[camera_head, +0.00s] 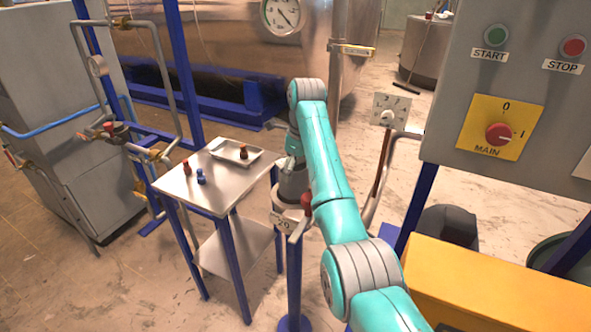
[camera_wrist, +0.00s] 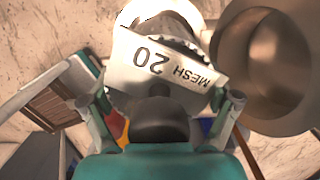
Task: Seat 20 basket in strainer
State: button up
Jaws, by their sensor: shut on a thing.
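The 20 basket (camera_wrist: 165,62) is a pale metal piece with a "MESH 20" plate and a dark knob below it, seen in the wrist view. My gripper (camera_wrist: 162,108) is shut on it, with one finger at each side. An open round grey-brown metal vessel (camera_wrist: 270,75), apparently the strainer, is at the right of the wrist view. The basket is close beside its mouth; I cannot tell whether they touch. In the head view, a grey upright cylinder (camera_head: 293,186) beside my arm looks like the strainer body. My arm hides most of my gripper and the basket there.
A small steel table (camera_head: 205,187) at the left holds a tray (camera_head: 236,155) and small red and blue pieces. A control cabinet (camera_head: 515,95) and a yellow box (camera_head: 490,285) stand at the right. A pipe and dial plate (camera_head: 390,110) stand near my arm.

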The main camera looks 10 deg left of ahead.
aim_at(296, 190)
jog(key=shift+f, duration=3.45)
jog(key=o, duration=1.3)
jog(key=shift+s+d+r, duration=0.1)
jog(key=shift+d+r, duration=0.05)
jog(key=shift+r, duration=1.1)
jog(key=shift+d+r, duration=0.15)
jog(key=shift+r, duration=1.05)
jog(key=shift+s+d+r, duration=0.1)
jog(key=shift+d+r, duration=0.05)
jog(key=shift+r, duration=1.1)
